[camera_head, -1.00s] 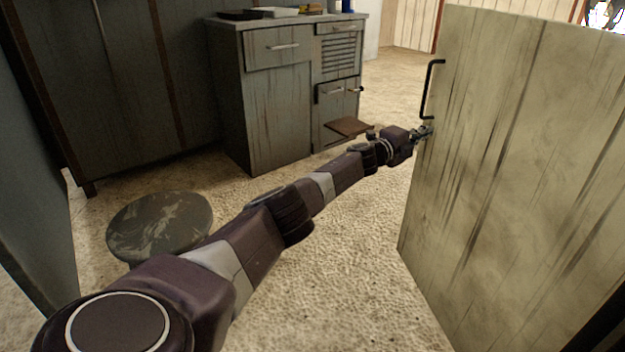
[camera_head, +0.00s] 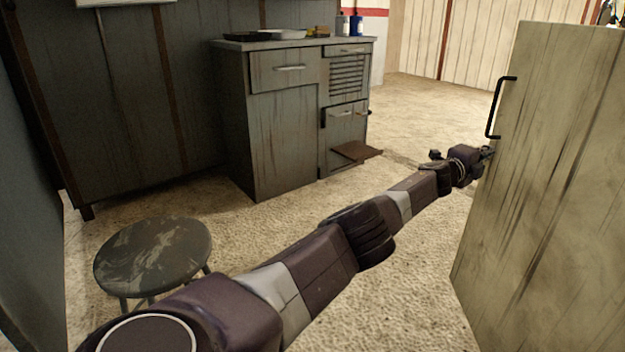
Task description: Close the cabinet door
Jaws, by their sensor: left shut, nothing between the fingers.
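The cabinet door (camera_head: 545,190) is a pale, weathered wooden panel standing open at the right of the head view. A black bar handle (camera_head: 494,108) is fixed near its left edge. My left arm reaches across the middle, and my left gripper (camera_head: 489,153) is shut and empty at the door's left edge, just below the handle. It looks to be against the door, but the fingertips are small and partly hidden, so contact is hard to tell. My right gripper is not in view.
A grey-green counter cabinet (camera_head: 285,120) with drawers stands at the back, items on its top. A round stool (camera_head: 152,256) is at the lower left, close to my left arm. A brown flap (camera_head: 357,152) juts out low. Speckled floor (camera_head: 410,260) before the door is clear.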

